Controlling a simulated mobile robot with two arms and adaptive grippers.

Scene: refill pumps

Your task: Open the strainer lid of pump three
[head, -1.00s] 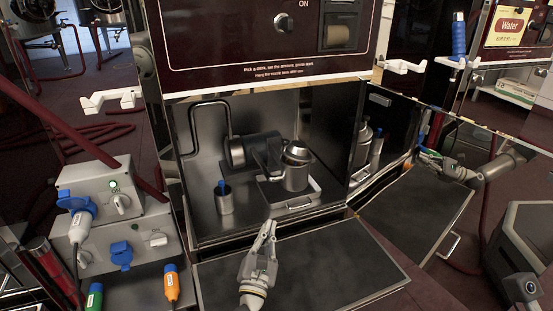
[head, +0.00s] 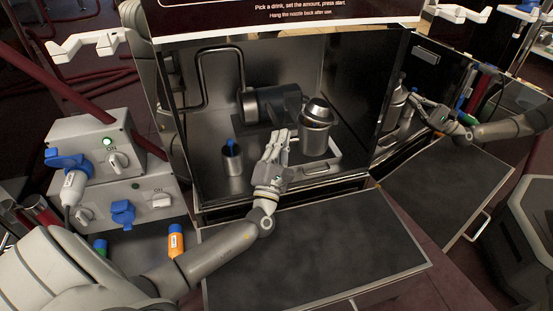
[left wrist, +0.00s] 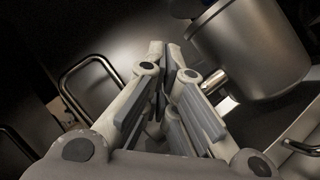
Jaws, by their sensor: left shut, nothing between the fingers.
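The strainer is a silver pot (head: 317,138) with a domed lid (head: 318,108) that looks closed. It stands in front of the dark pump motor (head: 264,104) inside the open cabinet; no pump number is readable. My left gripper (head: 284,134) is shut and empty, just left of the pot and below its lid, apart from it. In the left wrist view the shut fingers (left wrist: 172,65) point past the pot (left wrist: 255,45), which fills the upper right; its lid is mostly cut off.
A steel cup (head: 232,160) with a blue object stands left of the gripper. A tray handle (head: 325,168) lies below the pot. A flat dark shelf (head: 320,240) extends in front, clear. Switch boxes (head: 100,165) stand left.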

